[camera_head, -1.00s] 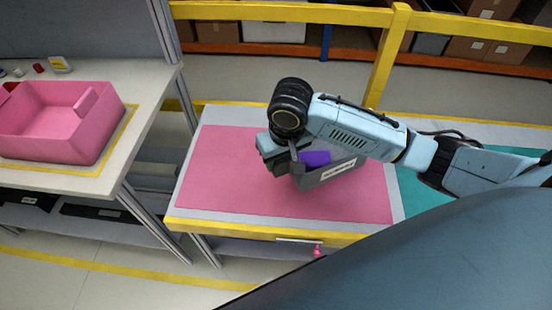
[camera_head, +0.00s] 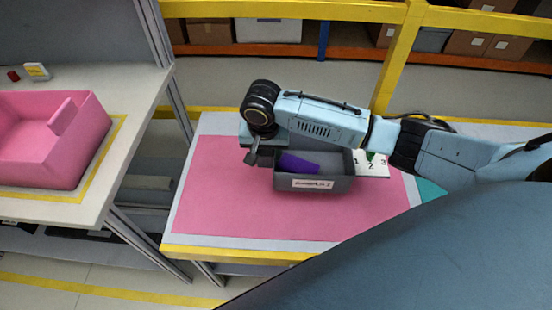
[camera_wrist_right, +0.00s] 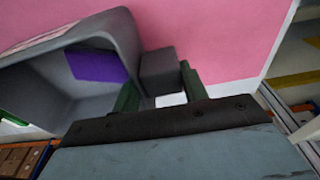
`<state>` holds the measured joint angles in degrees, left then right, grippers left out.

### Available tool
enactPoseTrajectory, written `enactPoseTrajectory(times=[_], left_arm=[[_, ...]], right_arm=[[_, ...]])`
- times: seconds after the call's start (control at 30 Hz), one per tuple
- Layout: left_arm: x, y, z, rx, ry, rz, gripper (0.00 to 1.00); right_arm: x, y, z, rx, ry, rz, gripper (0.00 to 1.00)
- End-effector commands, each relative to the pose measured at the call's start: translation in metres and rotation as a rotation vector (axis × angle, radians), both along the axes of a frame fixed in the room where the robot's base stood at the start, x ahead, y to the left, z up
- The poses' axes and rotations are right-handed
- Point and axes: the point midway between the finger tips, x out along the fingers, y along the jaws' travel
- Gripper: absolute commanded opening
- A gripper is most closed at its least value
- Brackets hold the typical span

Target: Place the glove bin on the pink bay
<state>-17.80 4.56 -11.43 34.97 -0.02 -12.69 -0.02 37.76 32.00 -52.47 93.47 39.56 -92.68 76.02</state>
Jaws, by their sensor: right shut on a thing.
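My right gripper (camera_head: 252,150) is shut on a grey block at the bin's left end. In the right wrist view, my gripper (camera_wrist_right: 160,88) has its green fingers either side of that block (camera_wrist_right: 160,68), and the bin (camera_wrist_right: 125,35) extends to the left. My left gripper is not in view.
A pink crate (camera_head: 82,150) stands on the bench at the left, across a gap. A white numbered card (camera_head: 375,166) lies behind the bin's right end. A teal area (camera_head: 430,190) adjoins at right. A yellow rail (camera_head: 395,75) runs behind. The bay's front is clear.

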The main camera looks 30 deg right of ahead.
Motion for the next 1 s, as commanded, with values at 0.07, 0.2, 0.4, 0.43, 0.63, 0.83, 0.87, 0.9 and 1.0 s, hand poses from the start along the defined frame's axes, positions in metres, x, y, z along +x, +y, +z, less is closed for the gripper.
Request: enactPoseTrajectory(times=[0.07, 0.2, 0.4, 0.43, 0.63, 0.83, 0.87, 0.9, 1.0], left_arm=[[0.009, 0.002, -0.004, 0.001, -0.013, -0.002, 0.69], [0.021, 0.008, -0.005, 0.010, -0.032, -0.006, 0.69], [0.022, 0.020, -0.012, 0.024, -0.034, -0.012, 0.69], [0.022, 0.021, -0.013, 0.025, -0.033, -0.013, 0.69], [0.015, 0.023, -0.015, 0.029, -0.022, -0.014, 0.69], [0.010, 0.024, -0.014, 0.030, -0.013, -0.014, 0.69], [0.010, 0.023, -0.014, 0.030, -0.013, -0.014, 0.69], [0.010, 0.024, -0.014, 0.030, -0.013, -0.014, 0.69], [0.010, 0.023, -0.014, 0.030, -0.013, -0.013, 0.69]], right_arm=[[0.000, 0.000, -0.014, -0.001, 0.001, 0.001, 0.06], [0.000, 0.000, -0.024, 0.001, 0.000, 0.002, 0.06], [0.000, 0.000, -0.049, -0.001, 0.002, 0.004, 0.06], [0.000, 0.000, -0.053, -0.001, 0.002, 0.003, 0.06], [0.000, 0.000, -0.059, 0.000, -0.001, 0.004, 0.06], [0.000, 0.000, -0.061, -0.001, 0.000, 0.004, 0.06], [0.000, 0.000, -0.062, -0.001, 0.000, 0.004, 0.45], [0.000, 0.000, -0.061, 0.000, -0.001, 0.004, 0.50], [0.000, 0.000, -0.061, 0.000, -0.001, 0.004, 0.63]])
